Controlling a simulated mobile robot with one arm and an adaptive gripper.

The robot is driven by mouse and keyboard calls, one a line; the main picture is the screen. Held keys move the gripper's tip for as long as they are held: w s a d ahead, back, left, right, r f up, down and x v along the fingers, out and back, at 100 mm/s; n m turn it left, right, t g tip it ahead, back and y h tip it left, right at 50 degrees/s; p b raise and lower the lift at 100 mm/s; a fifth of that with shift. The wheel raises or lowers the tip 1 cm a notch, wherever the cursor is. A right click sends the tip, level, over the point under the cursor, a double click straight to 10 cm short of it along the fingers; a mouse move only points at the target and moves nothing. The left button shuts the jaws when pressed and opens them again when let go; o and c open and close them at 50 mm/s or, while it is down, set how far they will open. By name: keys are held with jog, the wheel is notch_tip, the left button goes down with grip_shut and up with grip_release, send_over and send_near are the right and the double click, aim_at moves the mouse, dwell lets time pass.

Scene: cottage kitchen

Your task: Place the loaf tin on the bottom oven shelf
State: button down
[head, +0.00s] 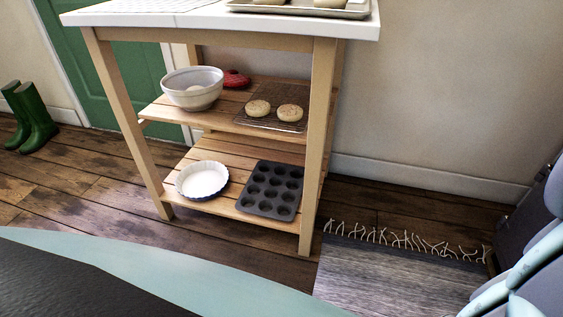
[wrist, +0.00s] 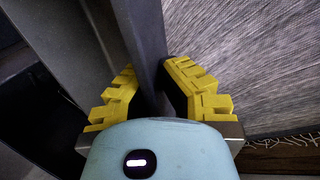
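I see no loaf tin in either view. In the wrist view, the yellow fingers of my gripper (wrist: 153,84) stand on either side of a long dark grey bar or panel edge (wrist: 142,35). The bar runs between the fingertips, and I cannot tell whether they press on it or what it belongs to. In the head view my gripper is out of sight. A dark grey body (head: 545,220) shows at the right edge, partly behind my arm; I cannot tell whether it is the oven. No oven shelf is visible.
A wooden kitchen trolley (head: 325,110) stands ahead, with a mixing bowl (head: 192,95), a white dish (head: 203,181) and a muffin tin (head: 272,190) on its shelves. A grey fringed rug (head: 390,275) lies at right. Green boots (head: 33,122) stand far left.

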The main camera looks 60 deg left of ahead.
jog(key=w+d+b, duration=0.1)
jog(key=w+d, duration=0.1)
jog(key=d, duration=0.2)
jog(key=w+d+f+b, duration=0.1)
jog(key=w+d+b, duration=0.1)
jog(key=w+d, duration=0.1)
jog(key=w+d+b, duration=0.1)
jog(key=w+d, duration=0.1)
jog(key=d, duration=0.4)
jog(key=shift+w+f+b, duration=0.25)
jog(key=shift+w+b, duration=0.05)
jog(key=shift+w, duration=0.1)
jog(key=shift+w+d+f+b, duration=0.15)
jog(key=shift+d+b, duration=0.1)
jog(key=shift+b, duration=0.05)
notch_tip(320, 180, down, 3)
jog(key=shift+f+b, duration=0.15)
jog(key=shift+b, duration=1.1)
jog(key=c, duration=1.1)
grip_release()
jog(key=shift+a, duration=0.1)
jog(key=shift+c, duration=0.2)
